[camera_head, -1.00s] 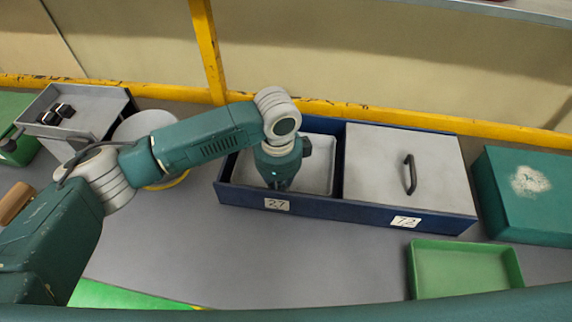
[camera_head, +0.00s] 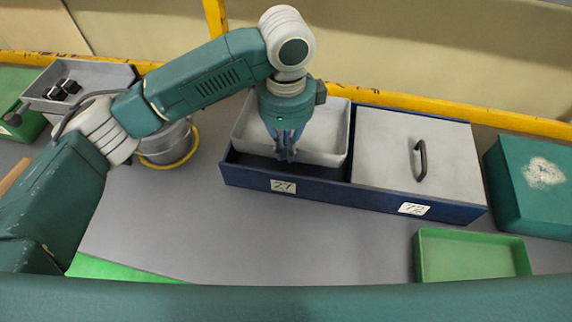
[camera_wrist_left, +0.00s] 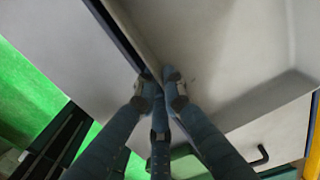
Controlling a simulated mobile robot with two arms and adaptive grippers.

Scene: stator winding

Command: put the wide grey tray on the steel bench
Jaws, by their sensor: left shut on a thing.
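The wide grey tray (camera_head: 328,128) is raised at the left, open compartment of the blue box (camera_head: 330,188), its rim above the box walls and its body slightly tilted. My left gripper (camera_head: 286,156) points down and is shut on the tray's near rim. In the left wrist view my gripper fingers (camera_wrist_left: 160,80) pinch that rim, and the tray (camera_wrist_left: 215,50) spreads to the right. The grey bench top (camera_head: 210,235) lies bare in front of the box. My right gripper is not in view.
A grey lid with a handle (camera_head: 405,145) covers the box's right compartment, labelled 72. A green tray (camera_head: 470,262) lies front right, a dark green box (camera_head: 530,185) at far right. A metal pot (camera_head: 170,142) and a grey bin with black parts (camera_head: 105,78) stand left.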

